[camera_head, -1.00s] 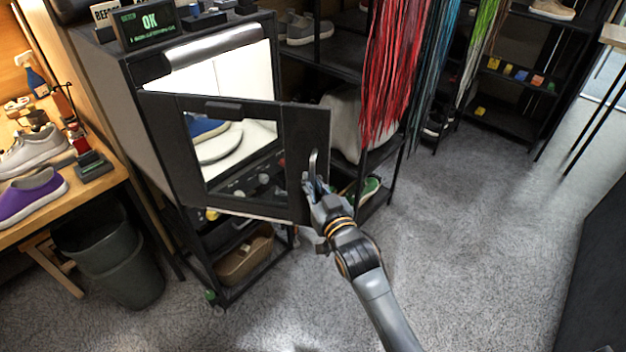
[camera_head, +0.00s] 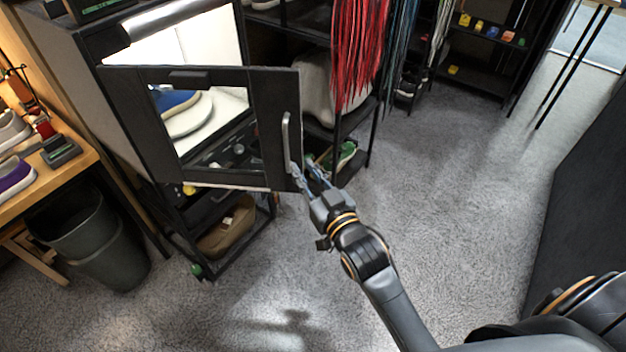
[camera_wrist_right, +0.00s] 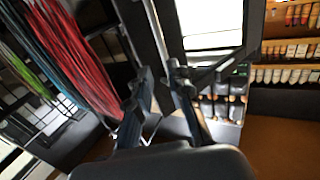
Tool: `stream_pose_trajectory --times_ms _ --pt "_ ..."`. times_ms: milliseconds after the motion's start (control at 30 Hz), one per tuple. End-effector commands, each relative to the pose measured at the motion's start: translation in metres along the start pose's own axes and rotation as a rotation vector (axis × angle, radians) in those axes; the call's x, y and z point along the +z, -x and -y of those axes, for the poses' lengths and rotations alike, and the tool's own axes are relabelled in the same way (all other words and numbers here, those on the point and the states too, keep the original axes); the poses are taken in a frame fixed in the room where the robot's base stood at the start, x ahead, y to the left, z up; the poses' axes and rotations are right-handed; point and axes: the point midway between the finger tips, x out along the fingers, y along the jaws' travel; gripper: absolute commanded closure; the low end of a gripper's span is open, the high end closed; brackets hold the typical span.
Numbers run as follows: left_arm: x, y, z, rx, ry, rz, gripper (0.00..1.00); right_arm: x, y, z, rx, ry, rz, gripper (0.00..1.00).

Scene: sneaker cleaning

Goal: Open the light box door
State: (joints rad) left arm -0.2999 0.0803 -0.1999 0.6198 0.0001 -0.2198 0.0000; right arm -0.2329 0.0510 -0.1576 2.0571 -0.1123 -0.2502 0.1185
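The light box (camera_head: 133,150) stands at the left in the head view, its inside lit white. Its black-framed door (camera_head: 272,92) with a window stands swung out from the box, and a blue shoe (camera_head: 176,102) shows through the window. The grey bar handle (camera_head: 286,136) is on the door's right side. My right gripper (camera_head: 308,172) is just below and right of the handle, fingers apart, with nothing visible between them. In the wrist view the fingers (camera_wrist_right: 160,90) are also spread, near the dark door frame. My left gripper is not in view.
Red laces (camera_head: 358,50) hang from a shelf behind the door. A bin (camera_head: 100,245) stands by the wooden workbench (camera_head: 60,185) at the left. The carpet (camera_head: 430,190) at the right is clear.

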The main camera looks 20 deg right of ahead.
Motion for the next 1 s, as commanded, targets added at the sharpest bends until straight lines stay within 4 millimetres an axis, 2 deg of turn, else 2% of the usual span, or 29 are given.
stream_pose_trajectory --times_ms 33,200,567,667,767,833,867,900,967,1000 --pt "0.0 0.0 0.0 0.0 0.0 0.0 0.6 0.001 0.01 0.0 0.0 0.0 0.001 0.8" --pt "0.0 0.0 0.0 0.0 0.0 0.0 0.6 0.0 0.029 -0.001 0.001 0.001 0.0 0.8" --pt "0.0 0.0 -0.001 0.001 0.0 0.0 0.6 -0.001 0.034 -0.001 0.001 0.001 -0.001 0.8" --pt "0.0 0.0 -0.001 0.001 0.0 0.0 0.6 0.005 0.033 -0.001 0.001 0.001 0.009 1.0" --pt "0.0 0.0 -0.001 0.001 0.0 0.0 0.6 0.036 0.031 0.0 -0.002 0.002 0.068 1.0" --pt "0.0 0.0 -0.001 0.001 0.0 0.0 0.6 0.077 0.031 0.001 -0.005 0.005 0.145 1.0" --pt "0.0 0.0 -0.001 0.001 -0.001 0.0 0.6 0.099 0.032 0.001 -0.007 0.006 0.187 1.0" --pt "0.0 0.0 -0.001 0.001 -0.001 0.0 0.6 0.13 0.036 0.002 -0.01 0.009 0.247 1.0" --pt "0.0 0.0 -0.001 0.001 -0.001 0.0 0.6 0.181 0.045 0.003 -0.014 0.013 0.344 1.0" --pt "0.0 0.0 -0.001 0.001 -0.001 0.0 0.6 0.214 0.054 0.004 -0.017 0.015 0.409 1.0"
